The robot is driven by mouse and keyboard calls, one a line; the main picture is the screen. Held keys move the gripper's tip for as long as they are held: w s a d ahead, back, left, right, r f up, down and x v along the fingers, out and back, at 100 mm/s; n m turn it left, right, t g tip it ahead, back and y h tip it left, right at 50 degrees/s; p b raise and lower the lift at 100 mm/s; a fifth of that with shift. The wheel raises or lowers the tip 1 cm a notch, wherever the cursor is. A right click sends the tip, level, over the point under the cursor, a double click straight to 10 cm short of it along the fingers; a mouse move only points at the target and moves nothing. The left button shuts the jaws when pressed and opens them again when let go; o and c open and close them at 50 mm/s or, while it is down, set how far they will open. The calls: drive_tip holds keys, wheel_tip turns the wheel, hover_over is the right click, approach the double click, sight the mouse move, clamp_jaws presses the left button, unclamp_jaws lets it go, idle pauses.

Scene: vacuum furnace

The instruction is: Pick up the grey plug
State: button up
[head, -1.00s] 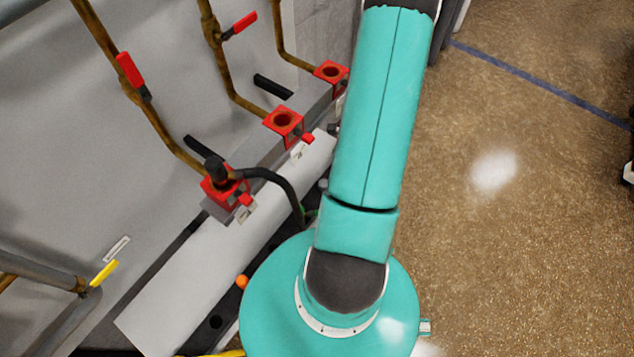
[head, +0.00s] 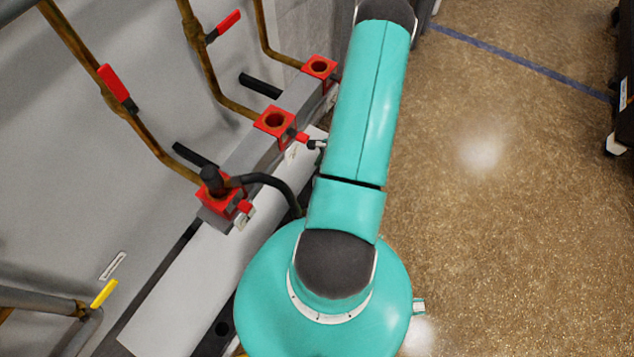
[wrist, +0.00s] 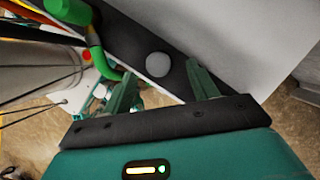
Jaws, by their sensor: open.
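The grey plug (wrist: 157,64) shows in the wrist view as a small round grey top on a dark strip. My gripper (wrist: 161,80) is open, with one finger on each side of the plug in the picture and nothing held. The plug lies a little beyond the fingertips in the picture; I cannot tell the exact gap or any contact. In the head view my arm covers the area, and I make out neither the grey plug nor my gripper there.
A green bent hose piece (wrist: 98,50) stands close left of the gripper. A white panel (wrist: 235,40) lies to the right. Red sockets (head: 275,121) on brown pipes line the wall, one with a black hose (head: 270,181). Open floor (head: 500,220) lies right.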

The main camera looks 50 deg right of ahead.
drive_tip(key=x, duration=0.5)
drive_tip(key=shift+s+f, duration=0.2)
drive_tip(key=shift+f, duration=0.05)
drive_tip(key=c, duration=1.1)
drive_tip(key=shift+r, duration=0.1)
drive_tip(key=shift+c, duration=0.2)
